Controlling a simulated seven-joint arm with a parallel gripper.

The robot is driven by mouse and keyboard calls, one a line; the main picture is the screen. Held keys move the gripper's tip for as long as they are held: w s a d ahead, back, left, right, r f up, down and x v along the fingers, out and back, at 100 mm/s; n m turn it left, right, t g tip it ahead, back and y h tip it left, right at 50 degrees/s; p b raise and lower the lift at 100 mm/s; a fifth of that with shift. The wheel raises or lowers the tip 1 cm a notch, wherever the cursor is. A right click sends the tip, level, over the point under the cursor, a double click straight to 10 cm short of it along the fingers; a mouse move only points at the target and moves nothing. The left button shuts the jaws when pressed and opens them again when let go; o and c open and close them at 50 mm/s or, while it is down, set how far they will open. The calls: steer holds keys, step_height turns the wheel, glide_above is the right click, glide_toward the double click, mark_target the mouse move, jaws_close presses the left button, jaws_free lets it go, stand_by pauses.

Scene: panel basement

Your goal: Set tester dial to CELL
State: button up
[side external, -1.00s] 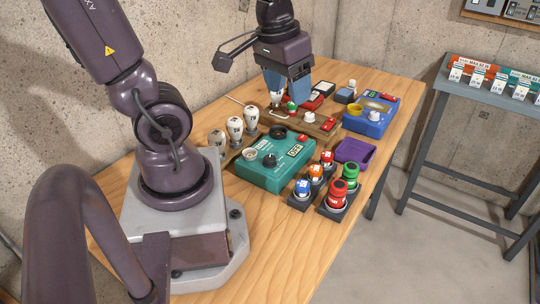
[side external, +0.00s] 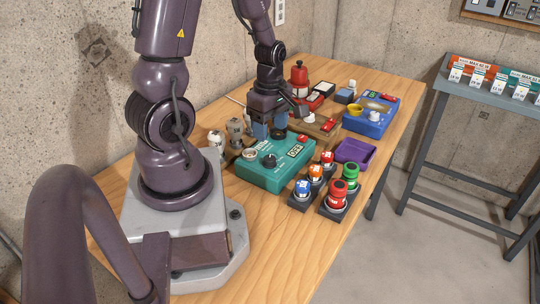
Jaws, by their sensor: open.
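The teal tester box (side external: 262,176) sits on the wooden bench in the side external view. Its black dial knob (side external: 269,161) is on the top face, beside a pale round gauge or button (side external: 250,154). A small lettered label or display (side external: 295,150) is at the right of the top; its text and the dial's setting are too small to read. My gripper (side external: 270,134) points down over the tester's back edge, behind the dial. Its blue fingers are apart, with nothing seen between them. The fingers hide part of the tester's back; I cannot tell whether they touch it.
Bulbs (side external: 216,140) stand left of the tester. A wooden board (side external: 318,128) is behind it, near a red lantern-like object (side external: 299,78). Racked red, blue, orange and green capped items (side external: 337,193) stand right. A purple tray (side external: 355,150) and blue box (side external: 366,120) are farther right.

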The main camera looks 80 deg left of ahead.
mark_target(270, 158)
step_height(270, 158, down, 9)
steer(key=shift+r, duration=0.1)
stand_by(0.3)
steer(key=c, duration=0.9)
